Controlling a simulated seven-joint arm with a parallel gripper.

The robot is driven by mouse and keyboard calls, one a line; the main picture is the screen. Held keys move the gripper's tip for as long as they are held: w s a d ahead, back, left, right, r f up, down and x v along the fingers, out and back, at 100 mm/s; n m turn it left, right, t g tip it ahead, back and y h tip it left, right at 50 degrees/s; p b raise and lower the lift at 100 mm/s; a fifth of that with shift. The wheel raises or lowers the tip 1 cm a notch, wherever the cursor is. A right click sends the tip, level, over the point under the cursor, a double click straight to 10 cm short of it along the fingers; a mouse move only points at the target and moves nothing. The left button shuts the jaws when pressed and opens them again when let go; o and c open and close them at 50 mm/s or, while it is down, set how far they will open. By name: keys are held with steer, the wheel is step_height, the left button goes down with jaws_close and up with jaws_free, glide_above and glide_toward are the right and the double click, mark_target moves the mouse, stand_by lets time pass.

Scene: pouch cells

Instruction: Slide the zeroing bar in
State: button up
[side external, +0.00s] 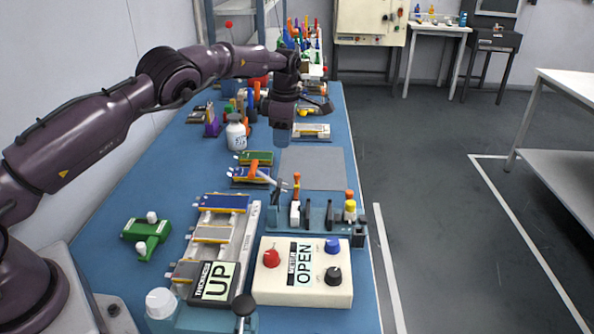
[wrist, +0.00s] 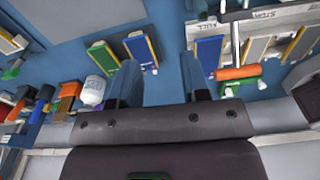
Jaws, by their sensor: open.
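My gripper (side external: 281,138) hangs above the far half of the blue table, pointing down, just right of the white bottle. In the wrist view its two fingers stand apart with nothing between them (wrist: 161,88). I cannot tell for certain which item is the zeroing bar. An orange-handled piece (side external: 262,174) lies near the green and blue cells; an orange cylinder (wrist: 238,72) shows right of my fingers in the wrist view. A blue slotted fixture (side external: 325,214) holds several upright pieces. A grey fixture with cells (side external: 246,235) carries a sign reading UP.
A white control box (side external: 310,290) with knobs and an OPEN sign sits at the near edge. A white bottle (side external: 236,136) stands left of my gripper. A green part (side external: 146,237) lies at left. Tools crowd the far end.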

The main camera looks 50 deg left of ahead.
mark_target(297, 174)
step_height(297, 174, up, 3)
steer(key=w+d+n, duration=0.2)
steer(key=n, duration=0.4)
steer(key=f, duration=0.4)
steer(key=f+n, duration=0.1)
steer(key=f, duration=0.3)
steer(key=f+n, duration=0.1)
steer(key=f, duration=0.4)
steer(key=shift+d, duration=0.25)
jaws_close()
